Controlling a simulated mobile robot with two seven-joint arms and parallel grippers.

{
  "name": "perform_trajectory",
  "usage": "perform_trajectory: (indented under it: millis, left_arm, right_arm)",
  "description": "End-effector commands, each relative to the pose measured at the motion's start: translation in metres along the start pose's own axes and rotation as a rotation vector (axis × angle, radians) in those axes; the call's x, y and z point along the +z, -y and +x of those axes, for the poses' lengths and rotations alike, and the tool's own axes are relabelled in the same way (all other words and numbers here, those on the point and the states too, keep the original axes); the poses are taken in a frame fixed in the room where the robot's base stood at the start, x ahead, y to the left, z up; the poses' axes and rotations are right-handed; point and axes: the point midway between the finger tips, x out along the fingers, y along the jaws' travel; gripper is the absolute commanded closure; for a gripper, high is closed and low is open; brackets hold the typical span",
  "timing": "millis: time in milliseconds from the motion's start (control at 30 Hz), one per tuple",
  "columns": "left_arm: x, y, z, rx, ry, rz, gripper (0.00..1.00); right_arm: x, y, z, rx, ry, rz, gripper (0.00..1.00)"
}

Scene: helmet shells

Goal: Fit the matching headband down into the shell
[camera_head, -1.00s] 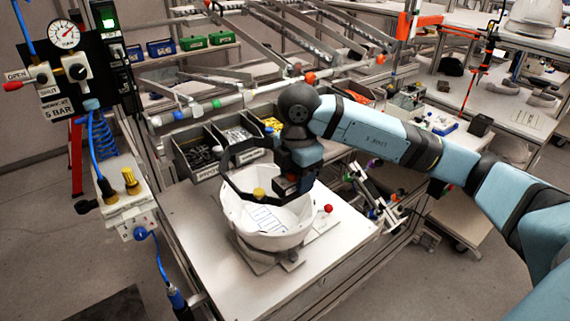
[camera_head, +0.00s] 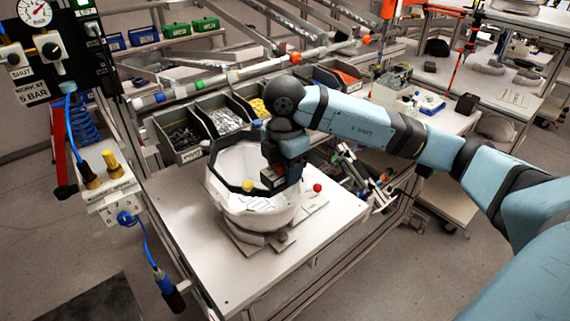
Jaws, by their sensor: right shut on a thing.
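The white helmet shell (camera_head: 262,208) lies open side up on a low grey holder (camera_head: 246,240) on the pale worktable. The black headband (camera_head: 226,179) with a yellow knob (camera_head: 248,186) is at the shell's mouth. Its left part runs along the inside of the shell near the rim, and its far part seems to stand above the rim. How deep it sits I cannot tell. My right gripper (camera_head: 273,184) points down at the right side of the shell, shut on the headband; its fingertips are mostly hidden. My left gripper is not in view.
Grey bins (camera_head: 182,140) with small parts line the table's back edge. A red ball-shaped knob (camera_head: 317,187) stands right of the shell. A panel with a gauge and valves (camera_head: 108,180) is at the left. The table's front (camera_head: 240,285) is clear.

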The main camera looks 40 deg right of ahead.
Motion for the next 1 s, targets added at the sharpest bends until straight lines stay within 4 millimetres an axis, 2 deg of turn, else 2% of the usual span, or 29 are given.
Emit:
perform_trajectory:
  millis: [33,200,1000]
  left_arm:
    - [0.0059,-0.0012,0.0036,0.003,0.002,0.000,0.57]
    - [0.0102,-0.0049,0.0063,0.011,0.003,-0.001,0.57]
    - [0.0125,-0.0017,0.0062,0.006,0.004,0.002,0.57]
  right_arm:
    - [0.0001,-0.0001,0.0082,0.000,0.000,0.000,0.77]
    - [0.0002,-0.0005,0.0164,0.001,0.000,0.001,0.77]
    - [0.0000,-0.0004,0.0168,0.002,0.000,0.000,0.77]
